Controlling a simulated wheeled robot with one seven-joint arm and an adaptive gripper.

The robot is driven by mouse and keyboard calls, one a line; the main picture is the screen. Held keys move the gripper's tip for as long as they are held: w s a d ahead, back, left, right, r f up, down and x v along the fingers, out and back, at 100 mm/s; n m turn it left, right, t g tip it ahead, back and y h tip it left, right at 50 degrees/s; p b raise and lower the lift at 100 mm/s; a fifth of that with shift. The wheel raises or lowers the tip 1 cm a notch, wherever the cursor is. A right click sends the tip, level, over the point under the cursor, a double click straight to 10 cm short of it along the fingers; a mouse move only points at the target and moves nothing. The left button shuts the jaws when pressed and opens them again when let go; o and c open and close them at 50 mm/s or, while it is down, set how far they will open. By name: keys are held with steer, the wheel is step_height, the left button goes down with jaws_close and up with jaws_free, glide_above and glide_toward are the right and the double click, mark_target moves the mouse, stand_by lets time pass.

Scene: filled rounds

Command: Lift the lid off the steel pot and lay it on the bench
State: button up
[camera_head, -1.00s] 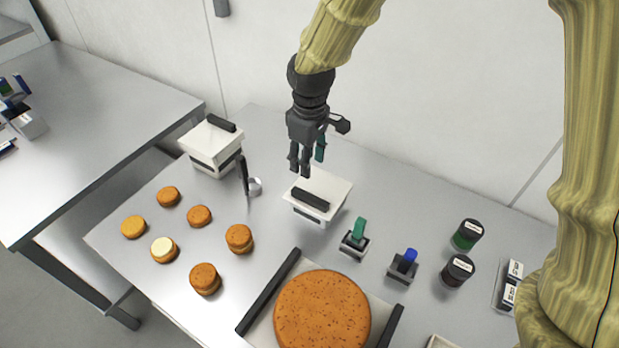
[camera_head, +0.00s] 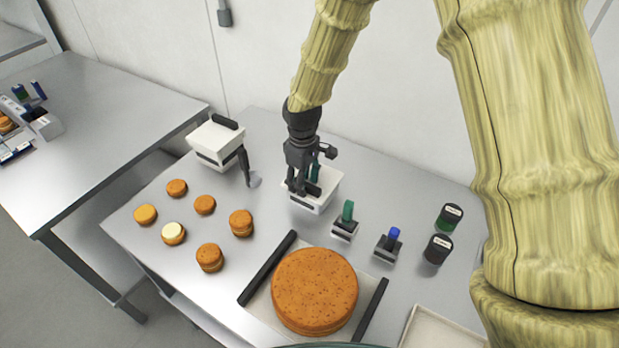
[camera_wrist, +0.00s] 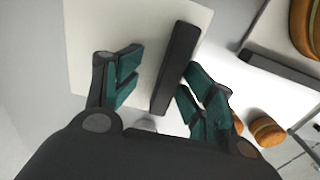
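No steel pot shows clearly. A white box-like container (camera_head: 317,207) with a pale lid (camera_head: 328,184) stands on the bench (camera_head: 150,262), below my gripper (camera_head: 300,188). In the wrist view the lid (camera_wrist: 95,25) has a dark bar handle (camera_wrist: 177,68). My gripper (camera_wrist: 163,66) is open, with its green-padded fingers on either side of the handle. The right finger looks close to the handle, and a gap shows on the left. In the head view the fingers partly hide the handle. A similar white container (camera_head: 213,145) with a dark handle stands at the back left.
A dark-handled utensil (camera_head: 245,165) lies left of my gripper. Several small round cakes (camera_head: 209,257) are at front left. A large round cake (camera_head: 314,290) sits on a tray at front. Green (camera_head: 347,212) and blue (camera_head: 393,236) handled tools and dark jars (camera_head: 438,249) are on the right.

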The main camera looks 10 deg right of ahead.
mark_target(306, 185)
steer(key=s, duration=0.1)
steer(key=s+r, duration=0.1)
steer(key=shift+s+r, duration=0.15)
steer(key=shift+s, duration=0.25)
steer(key=shift+c, duration=0.3)
steer(key=shift+w, duration=0.15)
steer(key=c, duration=0.3)
steer(key=shift+w+f, duration=0.65)
steer(key=shift+w, duration=0.1)
jaws_close()
steer(key=shift+s+r, duration=0.3)
steer(key=shift+s, duration=0.05)
steer(key=shift+w+f, duration=0.1)
steer(key=shift+w, duration=0.1)
steer(key=shift+r+b, duration=0.5)
steer(key=shift+r, duration=0.25)
step_height(306, 185, up, 2)
steer(key=shift+b, duration=0.6)
steer(key=s+a+r+b, duration=0.2)
steer(key=s+a+b, duration=0.3)
steer(key=s+a, duration=0.6)
steer(key=shift+s+d+r+p, duration=0.35)
steer(key=shift+s+r+p, duration=0.05)
steer(key=shift+r+p, duration=0.4)
steer(key=shift+s+d+r+p, duration=0.3)
steer(key=shift+s+r+p, duration=0.1)
steer(key=shift+r+p, duration=0.45)
steer(key=shift+s+d+r+p, duration=0.4)
steer(key=shift+r+p, duration=0.25)
steer(key=shift+p, duration=0.3)
